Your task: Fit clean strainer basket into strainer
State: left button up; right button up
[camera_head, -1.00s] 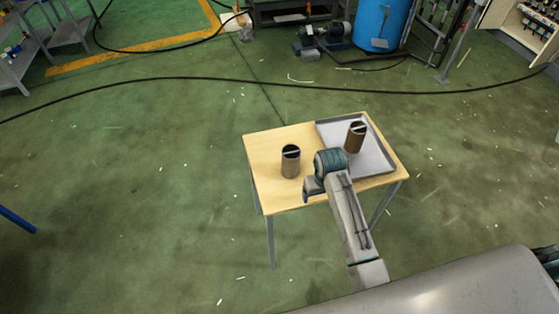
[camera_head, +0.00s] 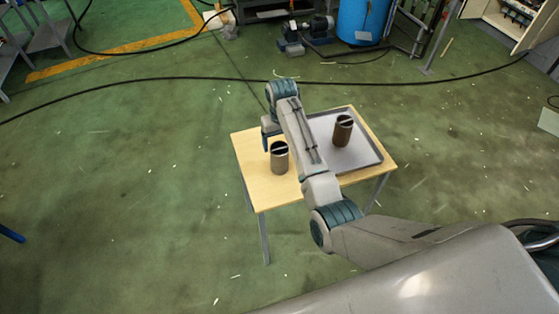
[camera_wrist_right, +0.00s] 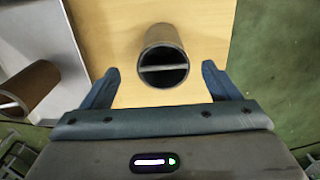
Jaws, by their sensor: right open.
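A grey cylindrical basket (camera_head: 280,160) with a bar across its open top stands upright on the wooden table. In the right wrist view the grey basket (camera_wrist_right: 163,55) is ahead of and between the spread blue fingers, with gaps on both sides. My right gripper (camera_head: 266,142) is open and empty, just behind and left of the grey basket in the head view; its fingers show in the wrist view (camera_wrist_right: 160,68). A brown, dirty-looking basket (camera_head: 342,132) stands in the grey tray; it also shows in the wrist view (camera_wrist_right: 32,86). I cannot make out the strainer. My left gripper is not in view.
The small wooden table (camera_head: 255,176) carries the tray (camera_head: 362,161) on its right side. My right arm reaches across the table between the two baskets. A black hose (camera_head: 150,79) crosses the floor behind. A blue drum (camera_head: 360,20) and a pump (camera_head: 318,26) stand farther back.

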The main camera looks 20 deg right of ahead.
aim_at(279, 157)
notch_tip(279, 157, down, 3)
jog(key=shift+f, duration=0.15)
jog(key=shift+w+a+f+p, duration=0.15)
jog(key=shift+f+p, duration=0.1)
jog(key=shift+f, duration=1.1)
jog(key=shift+w+f+p, duration=0.15)
jog(key=shift+f+p, duration=0.05)
jog(key=shift+f, duration=1.15)
jog(key=shift+c, duration=0.4)
jog(key=c, duration=1.1)
